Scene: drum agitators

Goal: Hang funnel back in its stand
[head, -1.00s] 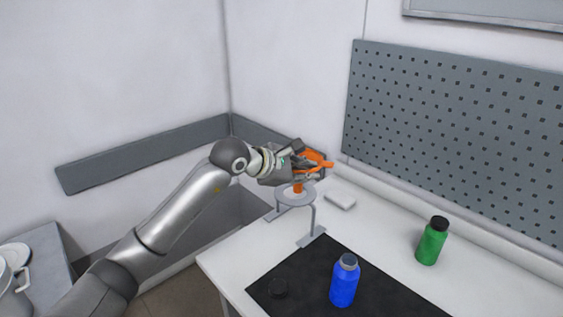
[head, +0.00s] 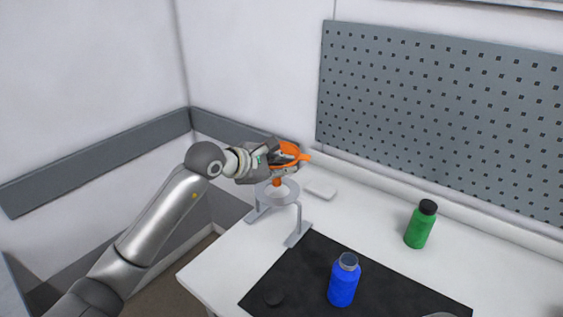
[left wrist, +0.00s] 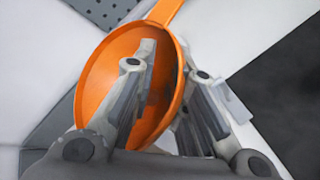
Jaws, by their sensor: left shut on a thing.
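The orange funnel (head: 291,149) is in my left gripper (head: 284,160), above the grey ring stand (head: 298,216) at the table's far left corner. Its spout (head: 277,182) points down at the ring's opening; I cannot tell whether the tip has entered it. In the left wrist view, the funnel's wide mouth (left wrist: 98,82) faces the camera. My left gripper (left wrist: 168,78) is shut on the funnel's wall, one finger inside the bowl and one outside. The gripper hides part of the funnel. My right gripper is not in view.
A white block (head: 320,189) lies just right of the stand. A green bottle (head: 420,226) stands further right. A pegboard (head: 440,110) backs the table.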

